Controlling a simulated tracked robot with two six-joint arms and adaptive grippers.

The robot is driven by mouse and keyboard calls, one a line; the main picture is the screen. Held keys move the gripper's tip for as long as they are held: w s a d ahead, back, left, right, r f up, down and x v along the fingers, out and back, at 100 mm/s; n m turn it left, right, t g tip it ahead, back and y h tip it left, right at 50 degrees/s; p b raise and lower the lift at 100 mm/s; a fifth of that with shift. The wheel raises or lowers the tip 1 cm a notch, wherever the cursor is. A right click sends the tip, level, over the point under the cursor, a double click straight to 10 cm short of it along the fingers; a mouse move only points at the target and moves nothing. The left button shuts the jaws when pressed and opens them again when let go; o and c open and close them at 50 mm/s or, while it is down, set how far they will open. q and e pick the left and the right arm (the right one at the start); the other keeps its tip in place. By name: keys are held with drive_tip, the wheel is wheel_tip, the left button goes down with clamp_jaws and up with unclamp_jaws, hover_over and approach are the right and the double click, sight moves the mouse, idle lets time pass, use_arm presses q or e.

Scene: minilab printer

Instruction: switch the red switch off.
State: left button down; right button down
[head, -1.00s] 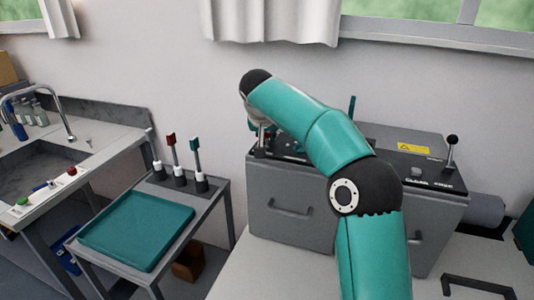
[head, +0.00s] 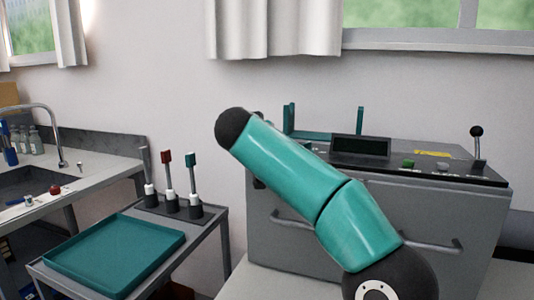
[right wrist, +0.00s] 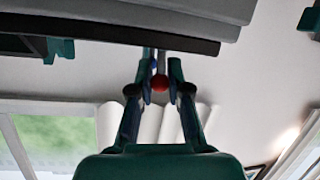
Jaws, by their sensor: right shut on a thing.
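The red switch shows as a small red ball (right wrist: 160,86) in the right wrist view. It sits between the fingers of my right gripper (right wrist: 160,70), which is shut on it. A grey, dark-edged body of the machine lies just above the fingertips there. In the head view my right arm crosses the grey machine (head: 290,225), and its forearm hides the right gripper and the red switch. My left gripper is in neither current view.
The machine's top carries a dark screen (head: 362,147), a green knob (head: 408,163) and a black ball lever (head: 477,132). Left of it stands a cart with a teal tray (head: 115,255) and several upright tools (head: 167,180). A sink counter (head: 100,172) stands farther left.

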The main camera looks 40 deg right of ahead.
drive_tip(key=shift+a+f, duration=0.1)
drive_tip(key=shift+f, duration=0.1)
drive_tip(key=c, duration=1.1)
unclamp_jaws()
drive_tip(key=shift+r, duration=0.15)
drive_tip(key=v, duration=1.2)
